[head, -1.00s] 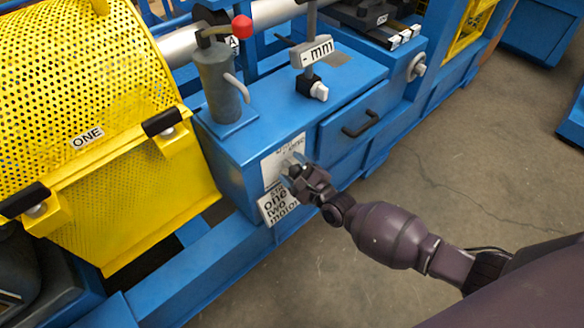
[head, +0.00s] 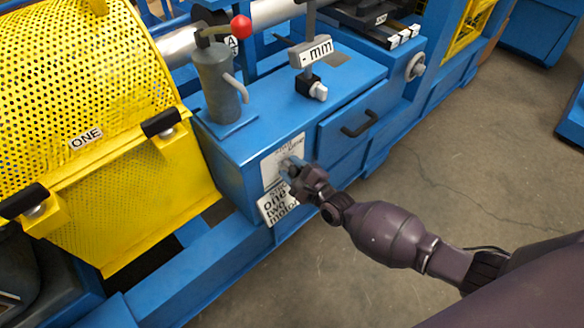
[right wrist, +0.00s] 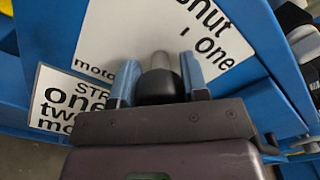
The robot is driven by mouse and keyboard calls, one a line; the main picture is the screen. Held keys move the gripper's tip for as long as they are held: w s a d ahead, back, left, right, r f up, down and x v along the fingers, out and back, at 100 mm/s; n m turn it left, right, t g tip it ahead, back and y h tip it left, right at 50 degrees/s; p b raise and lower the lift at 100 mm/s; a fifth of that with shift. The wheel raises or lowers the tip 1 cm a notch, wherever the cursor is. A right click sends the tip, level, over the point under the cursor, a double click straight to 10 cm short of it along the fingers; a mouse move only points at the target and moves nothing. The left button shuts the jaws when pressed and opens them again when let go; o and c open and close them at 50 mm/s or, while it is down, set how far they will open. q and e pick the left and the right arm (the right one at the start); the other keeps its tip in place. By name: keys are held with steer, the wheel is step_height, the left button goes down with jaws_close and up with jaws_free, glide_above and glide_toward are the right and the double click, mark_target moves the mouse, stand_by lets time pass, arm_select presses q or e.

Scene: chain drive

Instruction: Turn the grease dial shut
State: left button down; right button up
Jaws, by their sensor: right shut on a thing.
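The grease dial (right wrist: 156,88) has a dark round knob with a grey stub pointing up in the right wrist view. It sits on a white label plate (right wrist: 125,35) with the words "shut" and "one" and the start of "moto". My right gripper (right wrist: 159,80) has its two blue fingers on either side of the knob, shut on it. In the head view the right gripper (head: 288,167) is against that plate on the blue cabinet's front and hides most of the dial. My left gripper is not in view.
A second white plate (head: 278,207) reading "one two motor" is just below. A drawer handle (head: 360,124) sticks out to the right. A grey pump with a red-knobbed lever (head: 215,80) stands on the cabinet top. A yellow perforated guard (head: 75,80) is at left.

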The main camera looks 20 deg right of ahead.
steer(key=n, duration=0.5)
steer(key=n+p, duration=0.1)
steer(key=n, duration=1.5)
steer(key=shift+n+p, duration=0.35)
steer(key=shift+n, duration=0.05)
steer(key=n, duration=0.4)
steer(key=shift+n, duration=0.3)
steer(key=n, duration=0.9)
steer(key=shift+f+n, duration=0.1)
steer(key=shift+n, duration=0.3)
steer(key=n, duration=0.3)
steer(key=shift+n, duration=0.4)
steer(key=shift+n+b, duration=0.3)
steer(key=shift+n, duration=0.3)
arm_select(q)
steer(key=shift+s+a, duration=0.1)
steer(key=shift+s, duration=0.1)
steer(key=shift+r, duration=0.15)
